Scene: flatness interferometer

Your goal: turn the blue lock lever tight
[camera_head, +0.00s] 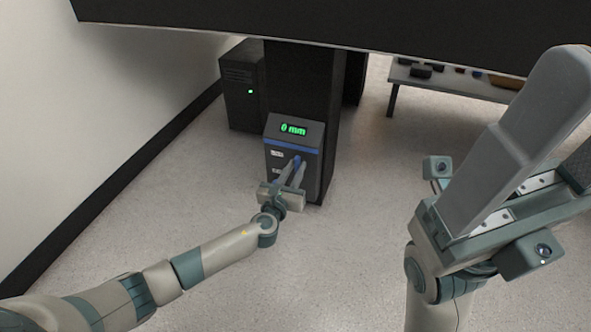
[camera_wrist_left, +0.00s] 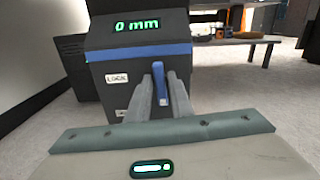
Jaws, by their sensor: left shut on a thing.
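The blue lock lever (camera_wrist_left: 161,84) is on the front of a dark grey control box under a blue stripe. In the left wrist view it stands about upright between the two fingers of my left gripper (camera_wrist_left: 164,92), which is shut on it. In the head view the lever (camera_head: 297,161) shows as a small blue bit at the fingertips of my left gripper (camera_head: 298,170). The fingers hide part of the lever and the box front. My right gripper (camera_head: 535,135) is raised close to the head camera, away from the lever; its finger gap is unclear.
The control box (camera_head: 277,130) has a green "0 mm" display (camera_head: 293,129) and stands against a dark column (camera_head: 300,85). A large dark slab (camera_head: 330,20) hangs overhead. A dark cabinet (camera_head: 240,85) stands behind, left. A low table (camera_head: 440,82) holds small items. The floor is clear.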

